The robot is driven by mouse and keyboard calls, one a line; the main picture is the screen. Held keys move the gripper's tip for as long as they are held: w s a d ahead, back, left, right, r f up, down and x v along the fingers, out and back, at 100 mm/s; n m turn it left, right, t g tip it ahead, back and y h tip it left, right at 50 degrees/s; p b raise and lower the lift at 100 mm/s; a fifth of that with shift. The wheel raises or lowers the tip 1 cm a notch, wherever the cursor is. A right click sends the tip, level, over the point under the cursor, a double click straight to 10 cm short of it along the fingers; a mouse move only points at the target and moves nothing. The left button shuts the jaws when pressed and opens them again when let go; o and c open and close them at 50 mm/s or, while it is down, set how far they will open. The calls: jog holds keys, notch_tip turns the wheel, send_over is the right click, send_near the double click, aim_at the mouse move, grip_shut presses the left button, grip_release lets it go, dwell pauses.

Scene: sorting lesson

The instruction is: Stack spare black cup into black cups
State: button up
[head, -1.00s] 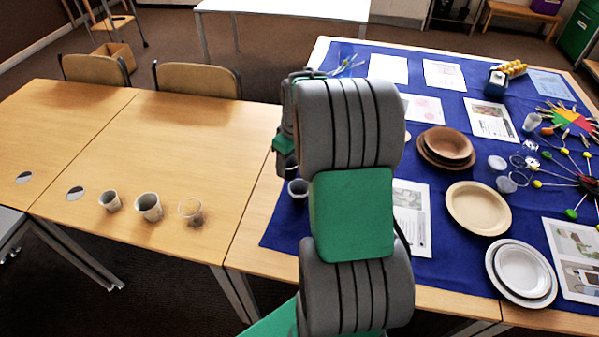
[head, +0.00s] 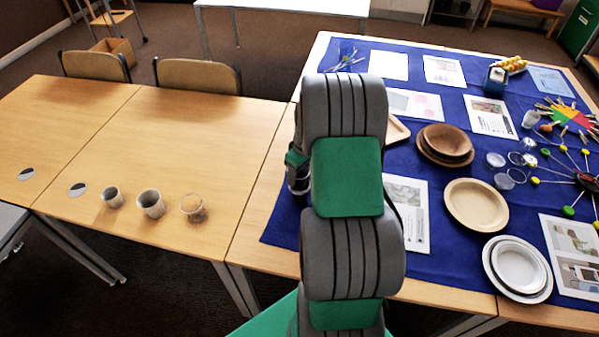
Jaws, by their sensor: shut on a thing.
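My gripper (head: 298,170) is at the left edge of the blue cloth, partly hidden behind my own arm. It is shut on the spare black cup, which is mostly hidden, so its exact outline is unclear. A dark greyish cup (head: 299,188) shows right below the fingers, low over the cloth. I cannot tell from this view whether the held cup sits inside another cup there or just above it.
A grey cup (head: 112,197), a larger grey cup (head: 151,204) and a clear cup (head: 193,208) stand on the wooden table (head: 180,130). Bowls and plates, such as the brown bowl (head: 447,141), fill the cloth (head: 275,225) on the right. The wooden table's far part is clear.

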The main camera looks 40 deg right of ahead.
aim_at(303, 186)
jog(key=shift+f, duration=0.25)
jog(key=o, duration=1.3)
notch_tip(303, 186, up, 12)
jog(key=s+b, duration=0.1)
jog(key=s, duration=0.1)
jog(key=s+a+r+m, duration=0.1)
jog(key=s+a+r, duration=0.15)
jog(key=a, duration=0.45)
jog(key=s+a+r, duration=0.1)
jog(key=a+r, duration=0.3)
jog(key=a, duration=0.3)
jog(key=s+a+m+t, duration=0.1)
jog(key=s+a+t, duration=0.1)
jog(key=s+a, duration=0.6)
jog(key=shift+a+m, duration=0.3)
jog(key=shift+a, duration=0.55)
jog(key=shift+s+r, duration=0.1)
